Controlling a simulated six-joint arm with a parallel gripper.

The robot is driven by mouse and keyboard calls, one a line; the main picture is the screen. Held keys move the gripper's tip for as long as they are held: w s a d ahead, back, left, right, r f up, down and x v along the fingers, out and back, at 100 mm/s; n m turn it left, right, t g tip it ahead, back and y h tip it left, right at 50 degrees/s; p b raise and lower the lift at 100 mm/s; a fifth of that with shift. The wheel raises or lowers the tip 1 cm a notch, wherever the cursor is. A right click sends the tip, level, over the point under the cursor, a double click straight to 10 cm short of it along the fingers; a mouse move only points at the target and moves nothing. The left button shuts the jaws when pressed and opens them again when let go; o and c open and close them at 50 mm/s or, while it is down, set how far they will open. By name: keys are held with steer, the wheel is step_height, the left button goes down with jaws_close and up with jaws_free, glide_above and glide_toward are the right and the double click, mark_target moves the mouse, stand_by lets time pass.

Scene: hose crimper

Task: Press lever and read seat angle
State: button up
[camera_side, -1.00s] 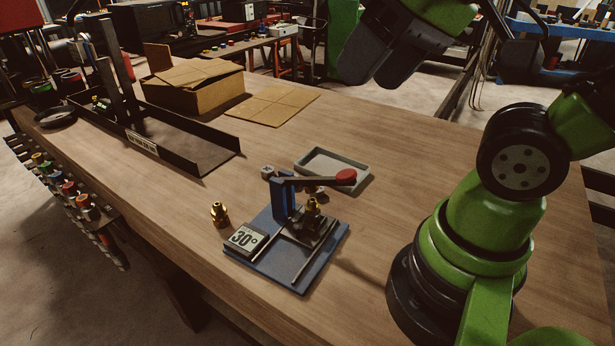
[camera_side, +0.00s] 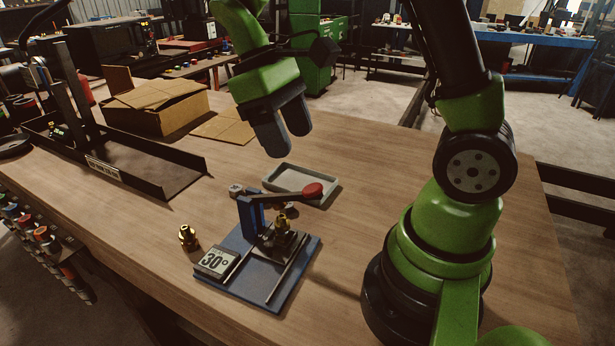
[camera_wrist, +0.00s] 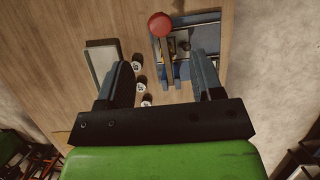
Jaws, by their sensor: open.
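The crimper has a blue base (camera_side: 283,281) and a lever (camera_side: 280,193) ending in a red knob (camera_side: 313,190). The lever looks nearly level above the seat. A plate (camera_side: 215,263) at the base's front left corner reads 30°. A brass fitting (camera_side: 283,222) stands upright at the seat, and another brass fitting (camera_side: 188,237) stands on the table to the left. My gripper (camera_side: 284,134) is open and empty, pointing down above and behind the lever. In the wrist view, the red knob (camera_wrist: 160,25) lies ahead of and between my open fingers (camera_wrist: 163,62).
A grey tray (camera_side: 273,185) lies behind the crimper; it also shows in the wrist view (camera_wrist: 101,65). Small round pieces (camera_wrist: 141,85) stand between tray and crimper. A dark metal rack (camera_side: 187,183) and cardboard box (camera_side: 184,113) occupy the left. Front table surface is bare.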

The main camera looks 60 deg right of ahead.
mark_target(311, 188)
steer(key=x, duration=0.8)
